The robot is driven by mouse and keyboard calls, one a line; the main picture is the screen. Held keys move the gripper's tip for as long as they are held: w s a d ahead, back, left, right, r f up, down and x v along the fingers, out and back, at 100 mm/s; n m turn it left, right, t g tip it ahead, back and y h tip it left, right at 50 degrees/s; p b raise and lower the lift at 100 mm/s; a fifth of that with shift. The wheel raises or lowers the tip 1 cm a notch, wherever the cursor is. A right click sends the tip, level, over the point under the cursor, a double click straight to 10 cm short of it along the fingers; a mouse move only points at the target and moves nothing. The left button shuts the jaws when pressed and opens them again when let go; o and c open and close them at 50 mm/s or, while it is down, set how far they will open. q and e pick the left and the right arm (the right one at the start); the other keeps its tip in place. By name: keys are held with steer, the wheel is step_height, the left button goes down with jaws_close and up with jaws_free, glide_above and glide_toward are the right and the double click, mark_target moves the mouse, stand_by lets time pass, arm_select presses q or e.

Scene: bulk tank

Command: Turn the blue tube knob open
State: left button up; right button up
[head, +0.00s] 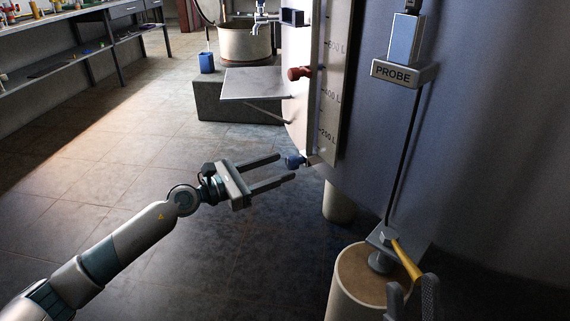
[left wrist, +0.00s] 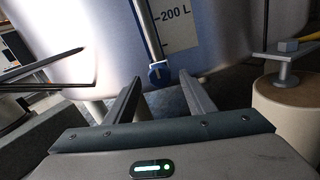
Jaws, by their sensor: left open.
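The blue tube knob (head: 294,162) sits low on the tank, at the bottom end of the level tube by the 200 L mark. My left gripper (head: 286,167) is open and empty, with its two fingers pointing at the knob. In the left wrist view the knob (left wrist: 158,73) appears between and just beyond the fingertips (left wrist: 160,79); I cannot tell whether they touch it. Two grey finger-like parts, apparently my right gripper (head: 412,292), show at the bottom right edge of the head view, mostly cut off.
A red knob (head: 299,73) sits higher on the tank (head: 465,150). A yellow-handled tool (head: 406,260) is at the top of a round pedestal (head: 350,285) at right. A grey plate (head: 255,83) juts out left of the tank. The floor at left is clear.

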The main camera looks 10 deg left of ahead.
mark_target(294, 162)
arm_select(q)
steer(key=shift+x, duration=1.4)
steer(key=c, duration=1.1)
steer(key=shift+o, duration=0.2)
